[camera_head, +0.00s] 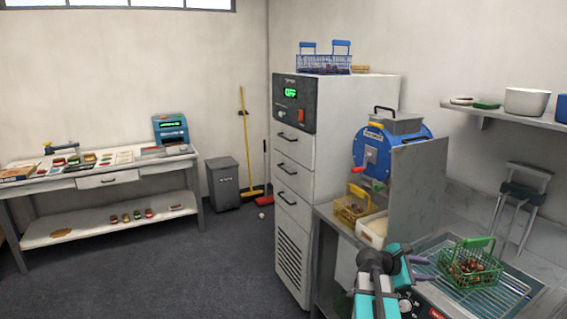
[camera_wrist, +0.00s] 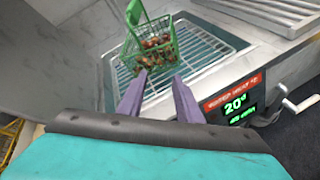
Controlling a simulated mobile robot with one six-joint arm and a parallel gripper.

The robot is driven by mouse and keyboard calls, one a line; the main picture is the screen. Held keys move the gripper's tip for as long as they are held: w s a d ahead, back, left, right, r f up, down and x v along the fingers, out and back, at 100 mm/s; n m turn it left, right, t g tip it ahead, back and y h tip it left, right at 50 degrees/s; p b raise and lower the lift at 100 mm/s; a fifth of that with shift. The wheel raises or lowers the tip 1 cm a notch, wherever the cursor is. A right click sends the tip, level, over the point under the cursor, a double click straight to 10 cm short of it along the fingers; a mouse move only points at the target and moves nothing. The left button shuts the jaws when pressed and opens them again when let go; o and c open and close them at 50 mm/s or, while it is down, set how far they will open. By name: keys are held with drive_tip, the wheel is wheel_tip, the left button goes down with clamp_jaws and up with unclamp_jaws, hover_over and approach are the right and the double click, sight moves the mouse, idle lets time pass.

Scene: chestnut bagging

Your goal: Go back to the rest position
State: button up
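My gripper (camera_head: 428,268) is at the lower right of the head view, beside the wire rack. In the wrist view its two purple fingers (camera_wrist: 159,80) stand apart with nothing held between them. Beyond the fingertips is a green wire basket (camera_wrist: 148,48) with brown chestnuts in it, and it also shows in the head view (camera_head: 470,268). The basket stands upright on the wire rack (camera_head: 510,292), its green handle raised. The gripper appears apart from the basket.
A grey upright panel (camera_head: 415,190) stands behind my gripper. Left of it are a yellow basket (camera_head: 352,205), a white tub (camera_head: 372,230) and a blue machine (camera_head: 372,155). A tall white cabinet (camera_head: 340,130) stands further left. The dark floor (camera_head: 190,265) is open at left.

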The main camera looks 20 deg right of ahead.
drive_tip(key=w+a+f+m+t+y, duration=0.1)
drive_tip(key=w+a+f+m+y, duration=0.1)
drive_tip(key=w+a+f, duration=0.5)
drive_tip(key=a+f+m+t+y, duration=0.15)
drive_tip(key=a+f, duration=0.35)
drive_tip(key=a, duration=0.6)
drive_tip(key=w+a+f+m+y, duration=0.2)
drive_tip(key=w+a+f+y, duration=0.15)
drive_tip(key=a+f, duration=0.4)
drive_tip(key=s+a+f+m+y, duration=0.2)
drive_tip(key=a+f+y, duration=0.15)
drive_tip(key=a, duration=1.25)
drive_tip(key=s+a+f+m+y, duration=0.1)
drive_tip(key=a+f+m+y, duration=0.3)
drive_tip(key=a, duration=1.2)
drive_tip(key=s+d+f+n+g+h+b, duration=0.1)
drive_tip(key=s+f+g+b, duration=0.5)
drive_tip(key=s+f, duration=1.9)
wheel_tip(320, 180, down, 4)
drive_tip(key=b, duration=0.4)
drive_tip(key=shift+r+n+h, duration=0.1)
drive_tip(key=shift+n+h, duration=0.15)
drive_tip(key=shift+c, duration=0.4)
